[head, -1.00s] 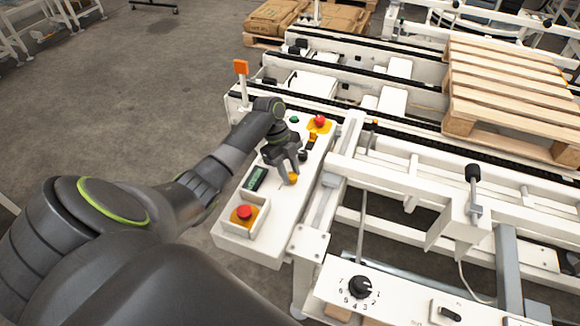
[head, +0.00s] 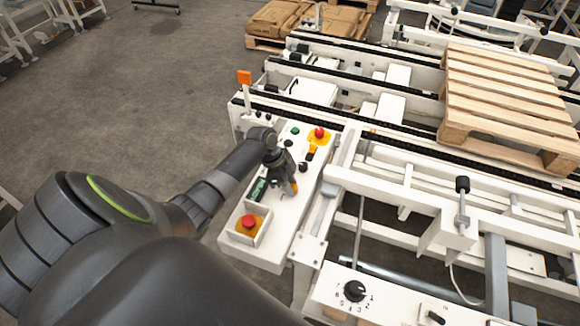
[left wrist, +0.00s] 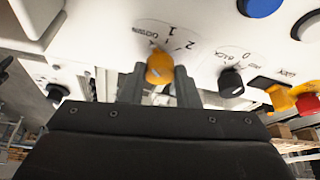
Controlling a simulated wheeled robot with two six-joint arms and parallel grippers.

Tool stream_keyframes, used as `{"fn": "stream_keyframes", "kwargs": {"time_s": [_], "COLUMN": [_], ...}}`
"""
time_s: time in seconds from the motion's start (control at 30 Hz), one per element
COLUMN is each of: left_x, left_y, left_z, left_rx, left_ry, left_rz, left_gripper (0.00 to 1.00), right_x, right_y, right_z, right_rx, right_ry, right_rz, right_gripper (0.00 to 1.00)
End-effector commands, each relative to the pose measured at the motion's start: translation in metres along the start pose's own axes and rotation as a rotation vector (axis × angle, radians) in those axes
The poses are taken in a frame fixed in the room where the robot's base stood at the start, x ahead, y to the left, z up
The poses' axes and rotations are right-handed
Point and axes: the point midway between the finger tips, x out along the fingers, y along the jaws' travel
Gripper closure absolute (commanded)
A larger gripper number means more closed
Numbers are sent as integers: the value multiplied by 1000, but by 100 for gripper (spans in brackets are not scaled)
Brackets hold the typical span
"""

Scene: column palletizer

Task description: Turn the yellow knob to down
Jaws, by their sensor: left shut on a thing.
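The yellow knob (left wrist: 160,68) sits on the white control panel (left wrist: 110,30), under a dial marked with numbers, in the left wrist view. My left gripper (left wrist: 160,88) has one finger on each side of it and is shut on it. In the head view my left gripper (head: 290,190) reaches down onto the panel and the yellow knob (head: 294,186) shows only as a small patch by the fingertips. The knob's exact pointing direction is hard to read. My right gripper is not in view.
A black knob (left wrist: 231,82) stands close beside the yellow one. A red emergency button (head: 319,132) is at the panel's far end and another red button (head: 248,221) at its near end. A wooden pallet (head: 505,95) rests on the conveyor at right.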

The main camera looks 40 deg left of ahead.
Motion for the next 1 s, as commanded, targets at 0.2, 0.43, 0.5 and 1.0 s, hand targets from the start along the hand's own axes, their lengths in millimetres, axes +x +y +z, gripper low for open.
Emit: {"fn": "stream_keyframes", "kwargs": {"time_s": [0.2, 0.43, 0.5, 1.0], "left_x": [-1, -1, -1, -3], "left_y": [-1, -1, -1, 0], "left_z": [0, 0, 0, 0], "left_rx": [-14, -14, -14, -13], "left_ry": [-1, 0, 0, -1], "left_rz": [-10, -10, -10, -8], "left_gripper": [94, 94, 69, 50], "right_x": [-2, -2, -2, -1], "right_y": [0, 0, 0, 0], "right_z": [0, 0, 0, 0], "right_rx": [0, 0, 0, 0], "right_ry": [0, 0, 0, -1], "right_rz": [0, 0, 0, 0], "right_gripper": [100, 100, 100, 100]}}
